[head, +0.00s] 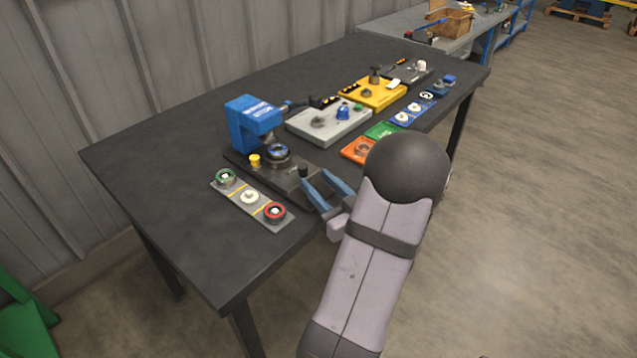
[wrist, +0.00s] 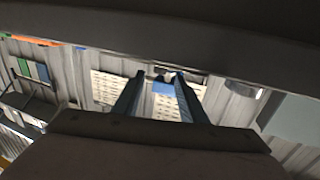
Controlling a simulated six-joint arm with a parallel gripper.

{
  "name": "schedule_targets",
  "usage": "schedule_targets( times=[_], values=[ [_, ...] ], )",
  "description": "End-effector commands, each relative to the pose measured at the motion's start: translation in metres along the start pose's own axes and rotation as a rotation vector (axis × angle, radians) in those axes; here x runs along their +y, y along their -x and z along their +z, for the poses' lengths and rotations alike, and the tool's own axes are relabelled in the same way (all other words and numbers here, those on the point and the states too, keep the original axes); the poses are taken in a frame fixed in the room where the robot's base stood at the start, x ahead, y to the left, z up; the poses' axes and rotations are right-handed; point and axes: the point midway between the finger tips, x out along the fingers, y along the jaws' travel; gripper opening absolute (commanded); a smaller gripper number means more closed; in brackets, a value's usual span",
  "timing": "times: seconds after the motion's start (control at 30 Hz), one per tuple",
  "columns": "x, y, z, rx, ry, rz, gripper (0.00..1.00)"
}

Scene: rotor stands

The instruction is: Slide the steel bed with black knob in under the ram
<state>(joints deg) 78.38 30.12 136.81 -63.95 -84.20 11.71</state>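The blue press (head: 252,122) stands at the left part of the dark table, with its ram (head: 268,137) pointing down. The steel bed (head: 291,180) lies on a dark base in front of it and carries a round dark part with a blue ring (head: 278,152). That part sits close to the ram; I cannot tell whether it is directly below it. The black knob (head: 303,171) stands up at the bed's near end. My gripper (head: 315,177) has its blue fingers apart, with the tips beside the knob; contact is unclear. In the wrist view the fingers (wrist: 157,78) also show apart.
A yellow button (head: 254,160) sits on the press base. A grey strip (head: 233,203) with green, white and red-ringed parts lies in front of it. Grey (head: 328,124) and yellow (head: 373,93) stands and coloured trays lie to the right. The table's left end (head: 150,150) is clear.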

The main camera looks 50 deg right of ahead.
Motion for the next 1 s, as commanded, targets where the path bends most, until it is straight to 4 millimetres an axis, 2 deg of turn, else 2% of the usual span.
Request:
schedule_targets(
  times=[0.37,0.53,0.6,0.7,0.77,0.87,1.0],
  values=[
    [0.008,0.007,-0.026,-0.014,-0.028,0.025,0.38],
    [0.033,0.003,-0.055,-0.003,0.010,0.020,0.38],
    [0.041,-0.003,-0.069,0.001,0.069,-0.035,0.38],
    [0.046,-0.011,-0.079,-0.013,0.159,-0.149,0.38],
    [0.048,-0.013,-0.080,-0.038,0.203,-0.229,0.38],
    [0.049,-0.014,-0.070,-0.113,0.260,-0.368,0.38],
    [0.052,-0.005,-0.058,-0.253,0.277,-0.498,0.38]
  ],
)
